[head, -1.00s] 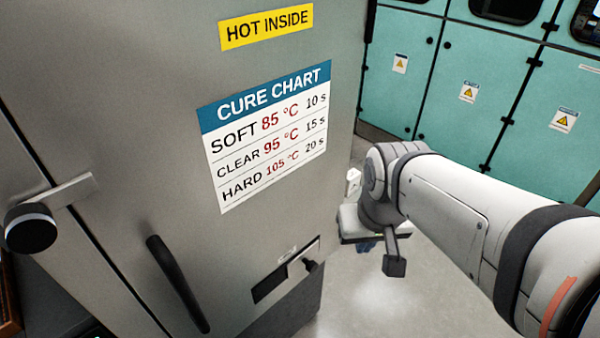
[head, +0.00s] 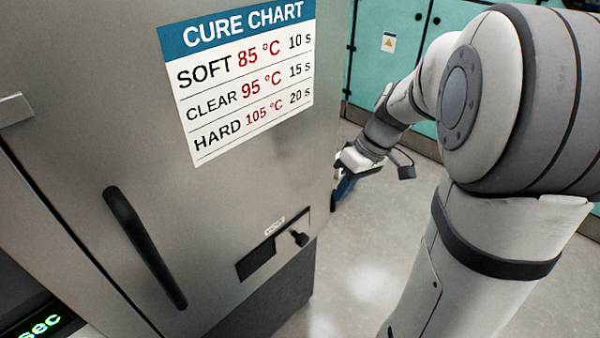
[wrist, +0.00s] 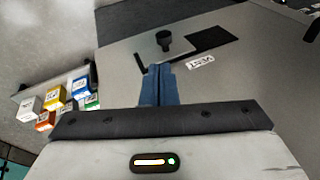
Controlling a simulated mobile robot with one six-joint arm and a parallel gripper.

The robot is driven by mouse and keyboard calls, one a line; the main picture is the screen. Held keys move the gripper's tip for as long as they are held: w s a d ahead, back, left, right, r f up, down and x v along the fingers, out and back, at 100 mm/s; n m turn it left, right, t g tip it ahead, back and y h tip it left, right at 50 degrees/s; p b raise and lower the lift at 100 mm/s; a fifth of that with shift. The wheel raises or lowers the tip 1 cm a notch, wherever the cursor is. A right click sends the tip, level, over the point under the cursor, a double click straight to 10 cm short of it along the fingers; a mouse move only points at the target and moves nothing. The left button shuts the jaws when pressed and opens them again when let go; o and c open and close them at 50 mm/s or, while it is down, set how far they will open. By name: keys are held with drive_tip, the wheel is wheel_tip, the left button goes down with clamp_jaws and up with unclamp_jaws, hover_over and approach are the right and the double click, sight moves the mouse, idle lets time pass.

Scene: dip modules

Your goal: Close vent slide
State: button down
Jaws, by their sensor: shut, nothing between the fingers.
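The vent slide is low on the front of the grey cabinet. Its black knob (head: 298,238) stands at the right, and a dark opening (head: 256,262) shows at its left, with a small white label above. In the wrist view the knob (wrist: 164,40) is just beyond the fingertips, with the dark opening (wrist: 211,39) to its right and the VENT label (wrist: 201,62) below that. My gripper (wrist: 155,68) has its blue fingers together, empty. In the head view my gripper (head: 339,196) is right of the knob, near the cabinet's right edge, apart from the knob.
A long black handle (head: 145,248) stands out from the cabinet front (head: 90,110), left of the vent. A cure chart (head: 245,80) is above. Several coloured boxes (wrist: 55,97) sit on a surface at left in the wrist view.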

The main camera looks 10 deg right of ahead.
sight(298, 236)
drive_tip(key=w+d+f+n+y+b, duration=0.2)
drive_tip(key=w+d+f, duration=0.2)
drive_tip(key=f, duration=0.1)
drive_tip(key=s+a+r+b+x, duration=0.1)
drive_tip(key=a+x, duration=0.1)
drive_tip(key=x, duration=1)
drive_tip(key=shift+s+a+b, duration=0.25)
drive_tip(key=shift+s+b, duration=0.05)
drive_tip(key=shift+f, duration=0.15)
